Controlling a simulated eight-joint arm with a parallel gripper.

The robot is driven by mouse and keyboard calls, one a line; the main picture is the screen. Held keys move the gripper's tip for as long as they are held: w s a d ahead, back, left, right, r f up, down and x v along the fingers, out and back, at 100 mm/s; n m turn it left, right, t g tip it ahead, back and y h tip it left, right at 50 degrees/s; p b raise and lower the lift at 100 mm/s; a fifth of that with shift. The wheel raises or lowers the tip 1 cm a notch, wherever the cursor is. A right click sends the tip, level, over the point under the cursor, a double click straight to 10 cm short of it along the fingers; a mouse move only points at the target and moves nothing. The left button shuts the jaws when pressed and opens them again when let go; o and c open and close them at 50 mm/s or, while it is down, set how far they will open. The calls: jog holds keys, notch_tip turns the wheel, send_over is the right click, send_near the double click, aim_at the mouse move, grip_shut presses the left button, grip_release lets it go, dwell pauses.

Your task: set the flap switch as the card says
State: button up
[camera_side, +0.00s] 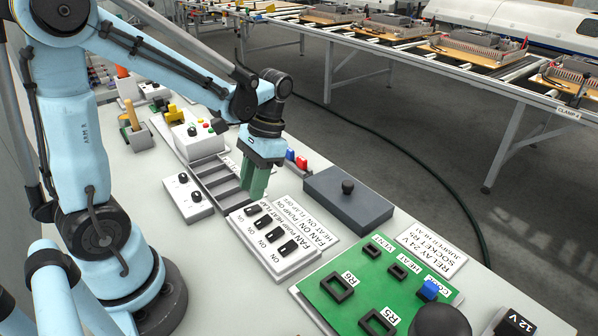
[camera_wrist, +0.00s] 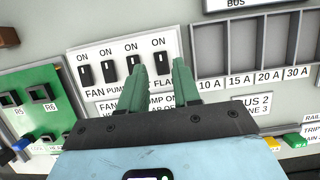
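The white switch panel (camera_side: 277,262) has a row of black rocker switches, each with ON printed beside it. The flap switch (camera_wrist: 160,62) is the one nearest the grey bins; it also shows in the side view (camera_side: 252,210). I cannot tell which way its rocker is tipped. The card (camera_side: 312,226) beside the panel reads FAN ON, PUMP ON, HEAT ON, FLAP OFF; my gripper partly hides it in the wrist view. My gripper (camera_wrist: 160,72) is open and empty, its green fingers apart. It hangs above the panel's bin-side end, apparently not touching it (camera_side: 254,195).
Grey bins (camera_wrist: 210,50) marked 10 A to 30 A adjoin the panel. A dark box with a knob (camera_side: 348,205) stands beyond the card. A green relay board (camera_side: 360,285) lies on the panel's other side.

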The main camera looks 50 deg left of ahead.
jog(key=v, duration=0.7)
jog(key=shift+r, duration=0.3)
jog(key=shift+d, duration=0.1)
jog(key=d+t, duration=0.6)
jog(key=t, duration=0.5)
jog(key=shift+s+f, duration=0.2)
jog(key=shift+f, duration=0.2)
